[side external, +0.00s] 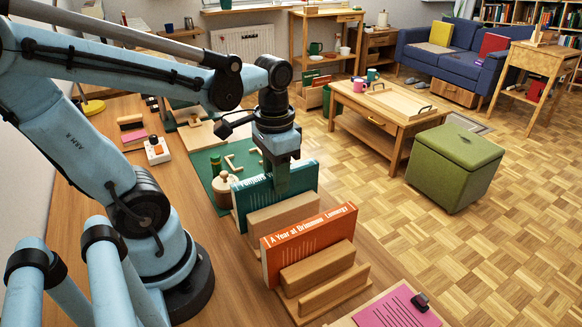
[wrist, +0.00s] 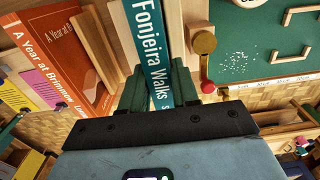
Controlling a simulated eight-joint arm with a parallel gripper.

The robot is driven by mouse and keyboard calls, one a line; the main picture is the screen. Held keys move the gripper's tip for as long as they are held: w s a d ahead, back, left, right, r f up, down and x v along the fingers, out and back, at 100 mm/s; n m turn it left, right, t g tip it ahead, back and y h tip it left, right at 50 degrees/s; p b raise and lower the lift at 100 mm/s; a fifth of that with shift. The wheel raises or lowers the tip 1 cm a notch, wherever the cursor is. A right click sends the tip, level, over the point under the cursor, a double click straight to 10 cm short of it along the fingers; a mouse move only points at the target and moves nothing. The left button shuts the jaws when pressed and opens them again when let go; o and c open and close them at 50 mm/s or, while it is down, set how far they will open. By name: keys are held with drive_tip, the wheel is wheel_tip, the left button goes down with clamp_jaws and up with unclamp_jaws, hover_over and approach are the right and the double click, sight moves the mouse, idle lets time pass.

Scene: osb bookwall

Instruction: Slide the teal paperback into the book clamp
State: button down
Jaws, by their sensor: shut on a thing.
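The teal paperback (side external: 248,196) stands upright in my gripper (side external: 289,178), cover lettering facing left in the side view. In the wrist view the teal paperback (wrist: 150,45) lies between the two dark green fingers of my gripper (wrist: 157,88), which are shut on it. The wooden book clamp (side external: 285,214) has upright blocks just in front of the teal paperback; a block (wrist: 108,25) also shows beside it in the wrist view. The lower edge of the paperback is largely hidden, so I cannot tell how deep it sits.
An orange book (side external: 310,240) stands upright among the wooden blocks, nearer the camera. A pink sheet on a clipboard (side external: 395,310) lies at the front.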

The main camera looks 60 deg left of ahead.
drive_tip(key=shift+f, duration=0.6)
drive_tip(key=shift+f, duration=0.4)
drive_tip(key=shift+c, duration=2.2)
unclamp_jaws()
drive_tip(key=shift+r, duration=0.1)
drive_tip(key=shift+r, duration=3.4)
